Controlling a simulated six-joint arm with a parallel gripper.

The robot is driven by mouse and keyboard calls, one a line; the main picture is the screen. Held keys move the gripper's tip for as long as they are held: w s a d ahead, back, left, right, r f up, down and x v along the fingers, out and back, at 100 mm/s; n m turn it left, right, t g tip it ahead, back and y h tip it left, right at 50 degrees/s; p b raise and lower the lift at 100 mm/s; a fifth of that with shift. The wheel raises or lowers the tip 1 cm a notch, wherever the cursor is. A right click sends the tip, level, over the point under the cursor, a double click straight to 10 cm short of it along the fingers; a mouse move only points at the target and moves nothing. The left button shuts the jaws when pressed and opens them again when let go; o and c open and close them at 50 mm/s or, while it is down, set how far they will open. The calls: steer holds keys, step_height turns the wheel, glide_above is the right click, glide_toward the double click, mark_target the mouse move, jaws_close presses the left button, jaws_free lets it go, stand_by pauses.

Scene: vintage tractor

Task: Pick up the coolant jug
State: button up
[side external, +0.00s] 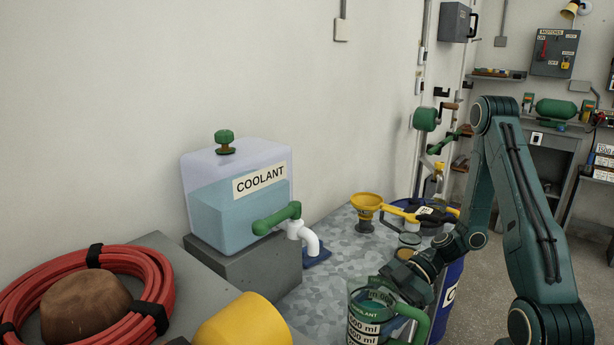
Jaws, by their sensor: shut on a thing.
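The coolant jug (364,328) is at the bottom of the side external view. It is clear, with a green rim, a green handle on its right and volume labels, one reading 500 ml. It looks about upright, and the frame edge cuts off its base, so I cannot tell whether it rests on anything. My gripper (388,289) reaches down from the right and is shut on the jug near its rim. The exact finger contact is partly hidden.
A coolant tank (232,212) on a grey block (240,263) has a green tap and white spout (306,237). A yellow funnel (366,206) stands behind. A red hose coil (85,265) and a yellow cylinder (242,325) lie at front left. The speckled tabletop (318,287) has free room.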

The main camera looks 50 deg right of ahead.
mark_target(391, 316)
steer(key=shift+s, duration=1.5)
